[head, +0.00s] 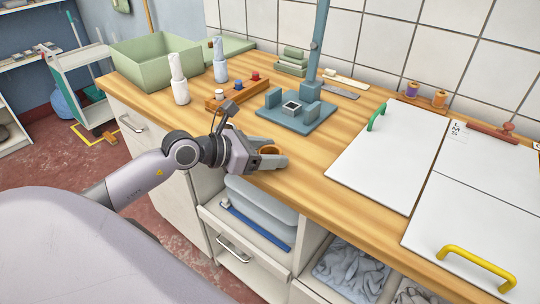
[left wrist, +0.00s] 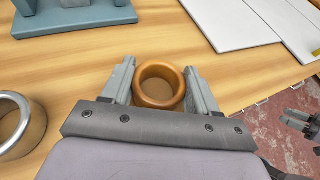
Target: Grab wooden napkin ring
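The wooden napkin ring (left wrist: 160,87) is a brown, round, open ring on the wooden worktop near its front edge. In the head view the ring (head: 269,150) is partly hidden by my left gripper (head: 272,157). In the left wrist view the fingers of my left gripper (left wrist: 160,80) stand on either side of the ring, very close to it. I cannot tell whether both fingers press on it. A grey gripper-like part, seemingly my right gripper (left wrist: 297,120), shows small at the right edge of the left wrist view, over the floor.
A blue-grey stand (head: 297,112) is behind the ring. White boards (head: 385,155) lie to the right. An open drawer (head: 250,238) is below the worktop edge.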

